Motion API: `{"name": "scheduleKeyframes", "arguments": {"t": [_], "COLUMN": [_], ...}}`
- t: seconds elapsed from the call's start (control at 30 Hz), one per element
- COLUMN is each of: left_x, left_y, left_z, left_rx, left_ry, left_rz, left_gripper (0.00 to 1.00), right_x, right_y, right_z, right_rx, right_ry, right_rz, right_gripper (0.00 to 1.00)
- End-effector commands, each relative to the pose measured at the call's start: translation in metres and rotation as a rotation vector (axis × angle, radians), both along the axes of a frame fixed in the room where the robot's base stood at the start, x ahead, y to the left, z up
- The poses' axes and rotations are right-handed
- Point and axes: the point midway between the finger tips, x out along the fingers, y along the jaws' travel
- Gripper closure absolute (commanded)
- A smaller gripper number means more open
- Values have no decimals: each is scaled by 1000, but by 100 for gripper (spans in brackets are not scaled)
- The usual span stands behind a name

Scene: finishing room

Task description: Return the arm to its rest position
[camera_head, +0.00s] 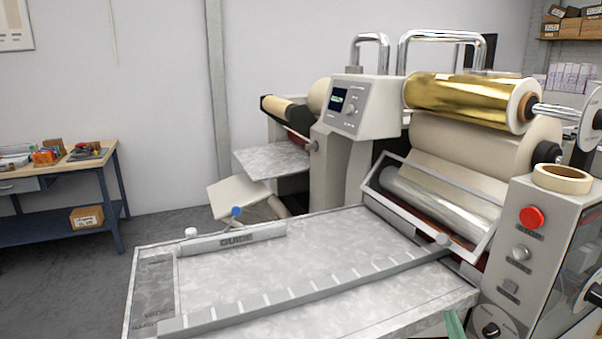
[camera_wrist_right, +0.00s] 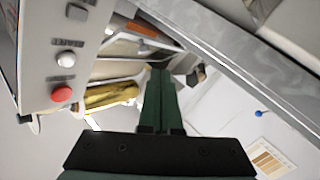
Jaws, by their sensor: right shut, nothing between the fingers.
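My right gripper (camera_head: 455,324) shows only as a small green tip at the bottom edge of the head view, by the front right of the machine's feed table (camera_head: 330,255). In the right wrist view its two green fingers (camera_wrist_right: 160,75) lie together, with nothing between them. The rest of the right arm is out of the head view. My left gripper is in neither view.
The laminating machine has a gold foil roll (camera_head: 465,98) and a control box with a red button (camera_head: 532,217), close right of my right gripper. A guide bar (camera_head: 232,240) lies on the feed table. A blue workbench (camera_head: 60,190) stands far left, with open floor between.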

Motion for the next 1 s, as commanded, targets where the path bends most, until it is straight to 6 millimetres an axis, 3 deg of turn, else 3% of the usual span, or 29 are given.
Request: {"name": "scheduleKeyframes", "arguments": {"t": [0.03,0.2,0.3,0.4,0.5,0.63,1.0], "left_x": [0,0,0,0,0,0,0], "left_y": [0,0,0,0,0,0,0], "left_z": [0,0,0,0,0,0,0], "left_rx": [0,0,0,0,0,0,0], "left_ry": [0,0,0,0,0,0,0], "left_rz": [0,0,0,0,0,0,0], "left_gripper": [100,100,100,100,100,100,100], "right_x": [-16,-82,-131,-179,-216,-244,-250], "right_y": [12,54,77,97,111,121,124], "right_z": [-38,-144,-194,-232,-255,-269,-272], "right_rx": [33,174,265,346,410,459,470], "right_ry": [77,304,433,544,622,679,691], "right_rz": [37,140,182,207,222,229,230], "right_gripper": [100,100,100,100,100,100,100]}}
